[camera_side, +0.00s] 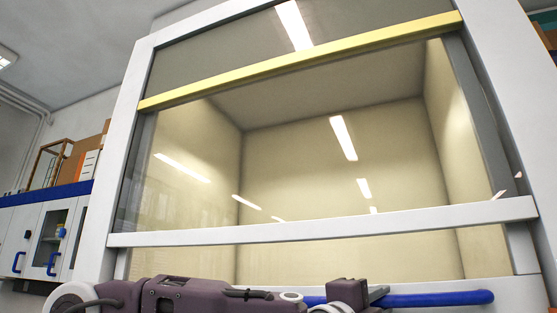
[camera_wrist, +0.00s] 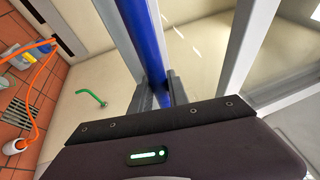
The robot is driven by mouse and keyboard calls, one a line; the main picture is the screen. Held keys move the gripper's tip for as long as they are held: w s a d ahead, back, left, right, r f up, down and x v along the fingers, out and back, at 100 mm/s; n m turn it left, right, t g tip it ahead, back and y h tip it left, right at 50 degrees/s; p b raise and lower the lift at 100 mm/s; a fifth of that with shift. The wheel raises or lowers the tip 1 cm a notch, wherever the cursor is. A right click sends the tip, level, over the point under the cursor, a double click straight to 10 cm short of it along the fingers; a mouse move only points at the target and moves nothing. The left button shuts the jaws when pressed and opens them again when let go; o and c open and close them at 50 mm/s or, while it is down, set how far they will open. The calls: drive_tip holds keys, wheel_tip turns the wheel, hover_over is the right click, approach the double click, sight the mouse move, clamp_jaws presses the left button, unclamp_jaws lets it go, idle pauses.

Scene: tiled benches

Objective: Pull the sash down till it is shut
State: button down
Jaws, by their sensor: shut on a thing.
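The sash is a clear glass pane with a white lower rail (camera_side: 330,226), in the white frame of a hood in the side view. It stands partly lowered, and a strip of the pale interior shows below the rail. A blue bar handle (camera_side: 440,298) runs across the bottom of the side view. My gripper (camera_side: 372,294) is at this handle. In the wrist view the blue handle (camera_wrist: 142,35) passes between the two fingers of my gripper (camera_wrist: 160,88), which are shut on it. How the handle joins the sash is hidden.
A yellow strip (camera_side: 310,62) crosses the upper hood. White cabinets (camera_side: 40,240) stand at the left. The wrist view shows a green spout (camera_wrist: 92,96) on the pale surface, an orange hose (camera_wrist: 36,95) and red tiles.

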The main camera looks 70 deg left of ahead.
wheel_tip(320, 180, down, 12)
drive_tip(key=shift+f, duration=0.2)
drive_tip(key=c, duration=1.2)
unclamp_jaws()
drive_tip(key=d+v, duration=0.1)
drive_tip(key=v, duration=0.3)
drive_tip(key=d+r+v, duration=0.1)
drive_tip(key=v, duration=0.4)
drive_tip(key=w+d+v, duration=0.1)
drive_tip(key=v, duration=0.4)
drive_tip(key=shift+s+d+r, duration=0.1)
drive_tip(key=shift+s+r, duration=0.05)
drive_tip(key=shift+r, duration=0.05)
